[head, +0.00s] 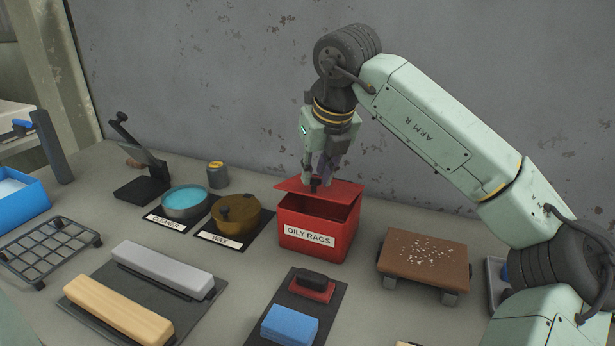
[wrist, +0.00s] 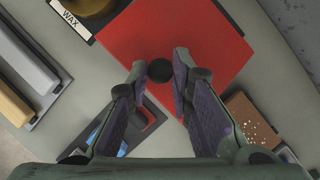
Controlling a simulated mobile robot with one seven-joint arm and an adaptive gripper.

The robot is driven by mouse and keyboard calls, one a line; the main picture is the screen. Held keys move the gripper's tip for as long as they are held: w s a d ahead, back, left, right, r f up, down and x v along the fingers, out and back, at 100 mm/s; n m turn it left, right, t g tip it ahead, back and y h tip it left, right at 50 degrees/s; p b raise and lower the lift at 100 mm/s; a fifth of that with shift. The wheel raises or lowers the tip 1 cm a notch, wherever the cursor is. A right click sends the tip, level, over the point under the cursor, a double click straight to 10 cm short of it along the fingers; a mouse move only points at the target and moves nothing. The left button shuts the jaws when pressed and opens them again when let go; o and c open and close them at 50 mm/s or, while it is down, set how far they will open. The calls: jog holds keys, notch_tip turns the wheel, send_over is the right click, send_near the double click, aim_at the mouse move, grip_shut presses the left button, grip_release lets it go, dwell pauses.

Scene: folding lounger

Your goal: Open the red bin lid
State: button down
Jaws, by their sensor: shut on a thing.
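The red bin (head: 317,232), labelled OILY RAGS, stands near the back of the bench. Its red lid (head: 340,191) is raised at an angle, and part of the dark inside shows beneath it. My gripper (head: 318,180) is above the bin, shut on the lid's black knob (head: 316,184). In the wrist view, the round knob (wrist: 160,70) shows between my fingertips (wrist: 160,72), over the flat red lid (wrist: 190,32). The bin's contents cannot be made out.
The WAX tin (head: 236,213) and the CLEANER tin (head: 185,203) stand left of the bin. A brown board on feet (head: 424,257) is at its right. A black mat with a blue block (head: 289,325) lies in front. The wall is close behind.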

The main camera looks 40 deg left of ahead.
aim_at(322, 189)
jog(key=shift+w+a+r+p, duration=0.15)
jog(key=shift+w+r+p, duration=0.55)
jog(key=shift+w+r, duration=0.55)
jog(key=shift+w+a+r+p, duration=0.1)
jog(key=shift+w+r+p, duration=0.2)
jog(key=shift+w, duration=0.2)
jog(key=shift+w+a+r+p, duration=0.1)
jog(key=shift+w+r+p, duration=0.2)
jog(key=shift+w, duration=0.2)
jog(key=c, duration=1.9)
grip_release()
jog(key=shift+w+f, duration=0.1)
jog(key=shift+o, duration=1.3)
jog(key=shift+w+a+f, duration=0.1)
jog(key=shift+w+f, duration=0.2)
jog(key=shift+w, duration=0.05)
jog(key=shift+o, duration=1.1)
jog(key=shift+s+r, duration=0.1)
jog(key=shift+s, duration=0.05)
jog(key=shift+s+r, duration=0.1)
jog(key=shift+r, duration=0.05)
